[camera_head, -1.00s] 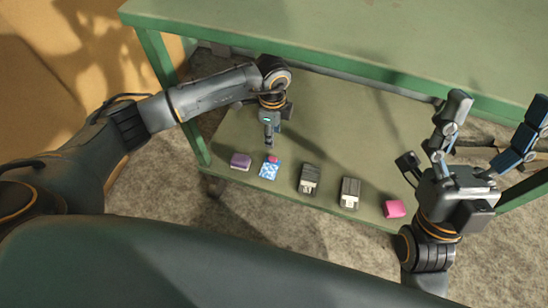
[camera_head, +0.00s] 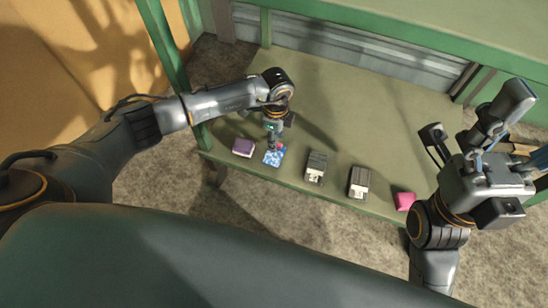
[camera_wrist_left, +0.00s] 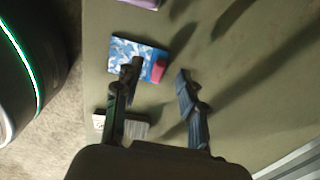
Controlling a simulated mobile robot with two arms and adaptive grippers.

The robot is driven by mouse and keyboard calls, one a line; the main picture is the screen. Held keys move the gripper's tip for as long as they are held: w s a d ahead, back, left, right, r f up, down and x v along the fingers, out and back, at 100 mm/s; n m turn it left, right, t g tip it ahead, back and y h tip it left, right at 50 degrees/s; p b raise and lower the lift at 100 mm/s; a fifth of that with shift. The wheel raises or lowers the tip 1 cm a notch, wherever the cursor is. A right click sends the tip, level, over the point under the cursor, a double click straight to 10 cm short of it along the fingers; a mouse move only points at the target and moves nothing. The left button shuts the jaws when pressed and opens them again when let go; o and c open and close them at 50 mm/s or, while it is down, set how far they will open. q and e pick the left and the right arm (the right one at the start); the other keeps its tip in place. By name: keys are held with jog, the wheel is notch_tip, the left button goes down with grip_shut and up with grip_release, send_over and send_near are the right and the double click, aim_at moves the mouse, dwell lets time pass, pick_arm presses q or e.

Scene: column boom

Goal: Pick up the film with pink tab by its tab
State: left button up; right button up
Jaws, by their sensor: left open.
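The film with the pink tab (camera_head: 272,158) is a flat blue and white patterned square near the front edge of the green lower shelf. Its pink tab (camera_wrist_left: 158,70) sticks out at one edge. In the left wrist view the film (camera_wrist_left: 128,50) lies partly behind one finger. My left gripper (camera_head: 273,142) is open and points down over the tab side. In the wrist view the tab appears between its two fingers, closer to the left one; I cannot tell the remaining height. My right gripper (camera_head: 492,128) is open and empty, with its fingers spread at the right.
A purple block (camera_head: 243,147) lies left of the film. Two dark grey and white blocks (camera_head: 316,167) (camera_head: 360,182) and a pink block (camera_head: 404,200) lie to its right. The green upper tabletop (camera_head: 430,40) overhangs the shelf. The shelf behind the row is clear.

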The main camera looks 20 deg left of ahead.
pick_arm(q)
jog(key=shift+f, duration=0.8)
grip_shut()
jog(key=shift+r, duration=0.2)
